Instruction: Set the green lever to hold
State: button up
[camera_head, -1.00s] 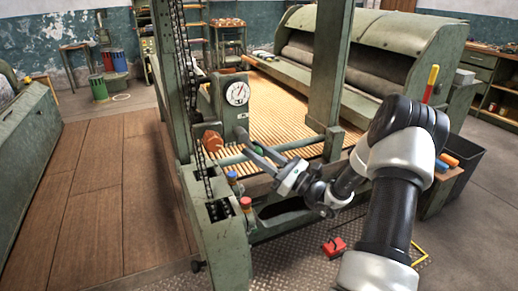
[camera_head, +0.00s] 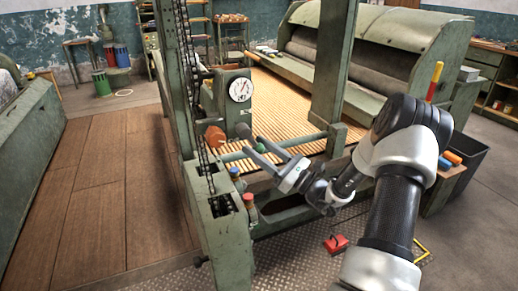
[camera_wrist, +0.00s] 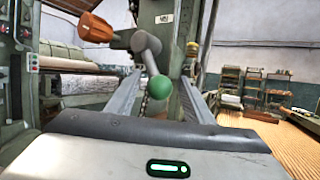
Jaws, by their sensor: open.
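The green lever has a round green knob (camera_wrist: 159,88) on a grey metal arm that slopes down from a hub beside an orange-brown grip. In the wrist view the knob lies between the two fingers of my open gripper (camera_wrist: 158,97), apart from both as far as I can see. In the head view my gripper (camera_head: 249,141) reaches left over the green machine's front rail, its fingers spread. A bit of the green knob (camera_head: 260,148) shows between them; the rest is hidden. I cannot read a hold mark.
The orange-brown grip (camera_head: 215,137) sits just left of my fingers. A dial gauge (camera_head: 240,89) stands behind them. A green post (camera_head: 334,70) rises on the right. A blue knob (camera_head: 234,171) and a red-topped knob (camera_head: 249,197) stand below on the frame.

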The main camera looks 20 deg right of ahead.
jog(key=p+v, duration=0.1)
jog(key=v, duration=1.6)
jog(key=shift+s, duration=0.2)
jog(key=shift+d+f, duration=0.1)
